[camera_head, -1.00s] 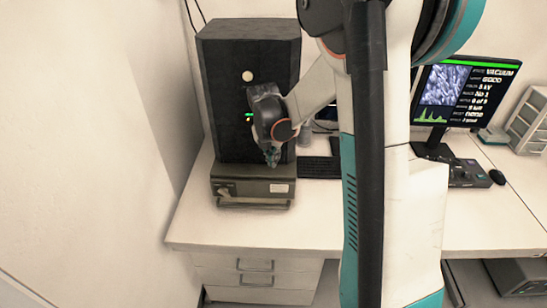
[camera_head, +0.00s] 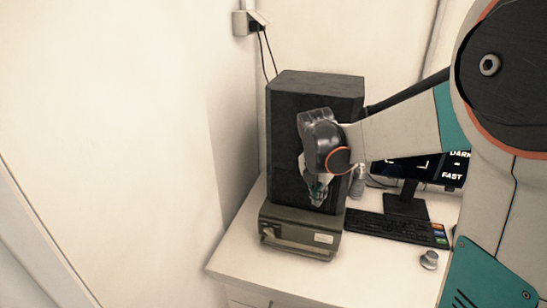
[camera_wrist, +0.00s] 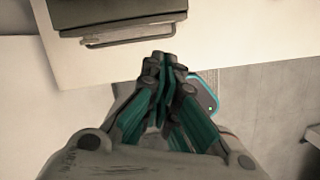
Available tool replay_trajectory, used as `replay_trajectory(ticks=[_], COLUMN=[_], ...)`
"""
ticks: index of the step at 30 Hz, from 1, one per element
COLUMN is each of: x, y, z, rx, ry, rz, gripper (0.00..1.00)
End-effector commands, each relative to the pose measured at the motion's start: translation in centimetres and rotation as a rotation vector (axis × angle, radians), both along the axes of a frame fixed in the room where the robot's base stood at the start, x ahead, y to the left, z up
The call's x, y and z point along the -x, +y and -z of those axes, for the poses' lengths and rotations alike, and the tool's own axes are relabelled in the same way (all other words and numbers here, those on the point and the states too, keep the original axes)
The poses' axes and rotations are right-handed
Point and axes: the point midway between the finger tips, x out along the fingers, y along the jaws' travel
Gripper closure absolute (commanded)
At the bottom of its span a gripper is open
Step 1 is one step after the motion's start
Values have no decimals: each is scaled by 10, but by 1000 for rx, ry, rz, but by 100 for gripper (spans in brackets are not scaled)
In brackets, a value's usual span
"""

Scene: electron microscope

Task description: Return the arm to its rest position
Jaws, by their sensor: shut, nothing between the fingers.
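My gripper (camera_head: 318,196) hangs in front of the black microscope cabinet (camera_head: 285,145) in the head view, above the grey drawer unit (camera_head: 293,240) at its base. In the wrist view my gripper (camera_wrist: 165,62) points down with its teal fingers together and nothing between them. The drawer unit's front edge and handle (camera_wrist: 127,38) show above the fingertips there, apart from them. My arm comes in from the right and hides part of the cabinet's front.
A keyboard (camera_head: 395,228), a small grey knob (camera_head: 429,260) and a monitor (camera_head: 408,200) stand right of the cabinet on the white desk (camera_head: 240,262). A wall outlet (camera_head: 248,23) with cables is behind. The wall is close on the left.

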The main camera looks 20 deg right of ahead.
Motion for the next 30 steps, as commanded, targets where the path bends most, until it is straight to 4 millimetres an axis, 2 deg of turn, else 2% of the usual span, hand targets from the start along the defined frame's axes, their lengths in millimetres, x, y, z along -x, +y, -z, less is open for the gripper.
replay_trajectory(ticks=[5,8,15,20,30], x=[5,17,63,95,164], y=[4,13,44,64,100], z=[-2,-9,-25,-28,-13], rx=[-11,-39,-186,-319,-667], ry=[-21,-73,-257,-361,-493], rz=[47,160,605,915,1575], gripper=[100,100,100,100,100])
